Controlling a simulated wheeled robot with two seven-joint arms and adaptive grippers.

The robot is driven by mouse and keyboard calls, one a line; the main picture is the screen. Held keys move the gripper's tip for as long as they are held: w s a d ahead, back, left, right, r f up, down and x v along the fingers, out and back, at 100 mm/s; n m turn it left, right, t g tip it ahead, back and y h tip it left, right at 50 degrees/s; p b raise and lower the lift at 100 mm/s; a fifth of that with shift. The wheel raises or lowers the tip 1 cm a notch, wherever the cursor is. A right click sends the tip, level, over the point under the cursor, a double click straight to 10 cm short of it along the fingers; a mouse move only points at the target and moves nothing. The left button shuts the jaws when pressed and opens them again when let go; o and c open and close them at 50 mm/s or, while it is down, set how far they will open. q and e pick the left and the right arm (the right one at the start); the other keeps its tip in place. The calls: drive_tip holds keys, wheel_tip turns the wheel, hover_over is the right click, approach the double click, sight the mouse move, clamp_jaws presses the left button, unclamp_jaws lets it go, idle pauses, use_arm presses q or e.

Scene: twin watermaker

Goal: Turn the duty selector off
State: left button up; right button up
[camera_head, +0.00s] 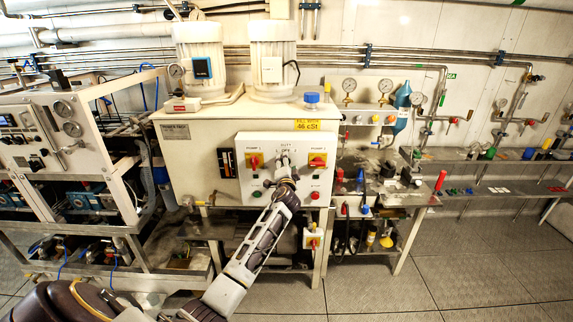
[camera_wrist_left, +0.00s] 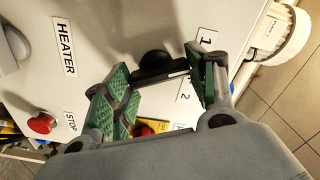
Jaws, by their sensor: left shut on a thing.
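The duty selector is a black knob with a bar handle on the white control panel (camera_head: 243,182). In the left wrist view the knob (camera_wrist_left: 153,62) shows between my left gripper's green-padded fingers, with labels 1 and 2 near the bar's right end. My left gripper (camera_head: 285,173) reaches up to the panel below the DUTY label and covers most of the selector in the head view. In the wrist view my left gripper (camera_wrist_left: 163,85) is shut on the bar handle. The exact position the selector points to is hard to tell. My right gripper is not in view.
Yellow-backed red pump switches flank the selector, one on the left (camera_head: 254,161) and one on the right (camera_head: 318,160). In the wrist view a red stop button (camera_wrist_left: 41,122) and a HEATER label (camera_wrist_left: 64,46) are close by. A bench with tools stands to the right.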

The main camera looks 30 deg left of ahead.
use_arm(q)
drive_tip(key=m+p, duration=0.2)
drive_tip(key=m, duration=0.3)
drive_tip(key=shift+f, duration=0.15)
drive_tip(key=shift+d+m, duration=0.1)
drive_tip(key=shift+m, duration=0.2)
drive_tip(key=o, duration=1)
drive_tip(key=shift+v, duration=6)
drive_tip(key=shift+w, duration=0.1)
